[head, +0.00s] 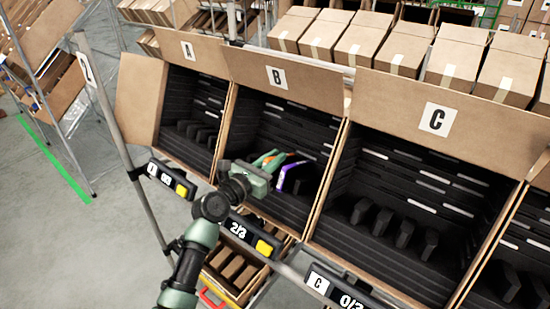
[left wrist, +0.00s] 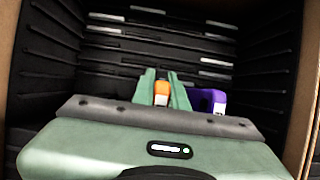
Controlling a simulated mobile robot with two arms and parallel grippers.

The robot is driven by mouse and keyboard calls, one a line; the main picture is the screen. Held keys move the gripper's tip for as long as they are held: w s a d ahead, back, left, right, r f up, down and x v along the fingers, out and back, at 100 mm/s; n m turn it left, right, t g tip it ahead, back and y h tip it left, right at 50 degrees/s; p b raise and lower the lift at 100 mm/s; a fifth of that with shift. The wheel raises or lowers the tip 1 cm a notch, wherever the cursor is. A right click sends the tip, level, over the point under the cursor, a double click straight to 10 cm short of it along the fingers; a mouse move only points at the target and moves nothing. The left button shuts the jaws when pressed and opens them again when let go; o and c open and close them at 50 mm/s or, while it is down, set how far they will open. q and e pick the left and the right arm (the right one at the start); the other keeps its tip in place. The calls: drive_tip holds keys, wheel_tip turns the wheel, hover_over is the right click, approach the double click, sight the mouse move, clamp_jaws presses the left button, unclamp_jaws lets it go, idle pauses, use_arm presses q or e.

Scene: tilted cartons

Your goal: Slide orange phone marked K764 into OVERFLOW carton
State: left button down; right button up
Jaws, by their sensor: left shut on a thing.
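My left gripper (head: 270,160) reaches into the mouth of carton B (head: 290,83) and is shut on an orange phone (head: 283,159). In the left wrist view, the orange phone (left wrist: 161,94) shows between the two green fingers. Its marking cannot be read. A purple phone (head: 290,177) stands in carton B just to the right of the gripper; it also shows in the left wrist view (left wrist: 208,100). I cannot tell whether the two phones touch. No carton with a readable OVERFLOW label shows. My right gripper is not in view.
Carton A (head: 187,50) stands to the left and carton C (head: 436,119) to the right, both with black slotted inserts and no phones visible. A rail with counter displays (head: 238,231) runs along the front. Closed boxes (head: 400,48) line the back.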

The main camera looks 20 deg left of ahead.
use_arm(q)
drive_tip(key=shift+s+a+r+p, duration=0.2)
drive_tip(key=shift+s+r+p, duration=0.3)
drive_tip(key=shift+p, duration=0.15)
drive_tip(key=shift+s+a+r+p, duration=0.2)
drive_tip(key=shift+s+r+p, duration=0.25)
drive_tip(key=shift+p, duration=0.2)
drive_tip(key=shift+s+a+r+p, duration=0.2)
drive_tip(key=shift+s+r+p, duration=0.15)
drive_tip(key=shift+s+p, duration=0.25)
drive_tip(key=shift+s+a+r+p, duration=0.2)
drive_tip(key=shift+s+r+p, duration=0.15)
drive_tip(key=shift+s+p, duration=0.25)
drive_tip(key=s+a+r+p, duration=0.3)
drive_tip(key=s+r+p, duration=0.2)
drive_tip(key=s, duration=0.3)
drive_tip(key=shift+s+p, duration=0.3)
drive_tip(key=shift+p, duration=0.25)
